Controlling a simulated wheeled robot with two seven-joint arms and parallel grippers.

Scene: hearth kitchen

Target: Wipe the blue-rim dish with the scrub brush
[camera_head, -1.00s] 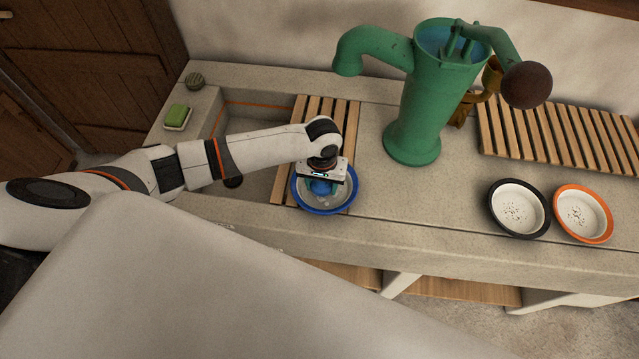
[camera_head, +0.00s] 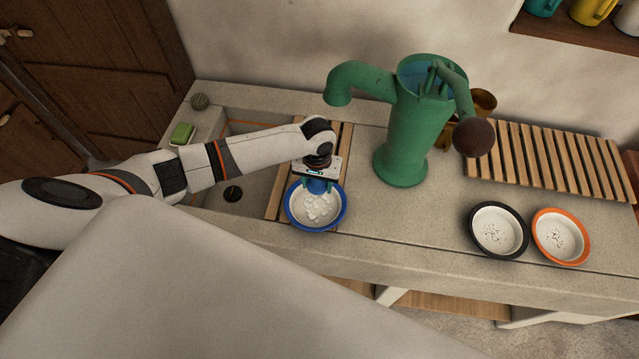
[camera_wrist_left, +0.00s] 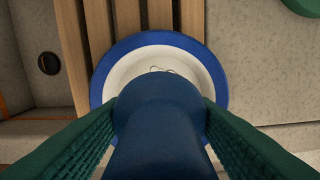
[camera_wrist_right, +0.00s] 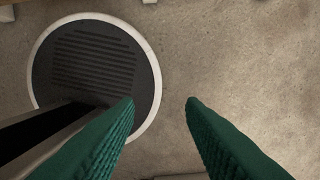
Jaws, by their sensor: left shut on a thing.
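The blue-rim dish (camera_head: 290,212) sits partly on a slatted wooden board at the sink's right edge, with white suds-like patches inside. My left gripper (camera_head: 317,187) is shut on the blue scrub brush (camera_wrist_left: 160,115), over the back part of the dish. In the left wrist view the brush handle stands between both green fingers and hides the near part of the dish (camera_wrist_left: 218,80). The brush's bristle end is hidden, so I cannot tell if it touches the dish. My right gripper (camera_wrist_right: 162,103) is open and empty, seen only in the right wrist view.
A green hand pump (camera_head: 403,135) stands right of the dish. A black-rim dish (camera_head: 498,231) and an orange-rim dish (camera_head: 560,237), both speckled, lie farther right before a slatted rack (camera_head: 550,158). A green sponge (camera_head: 181,133) lies left of the sink basin (camera_head: 255,180).

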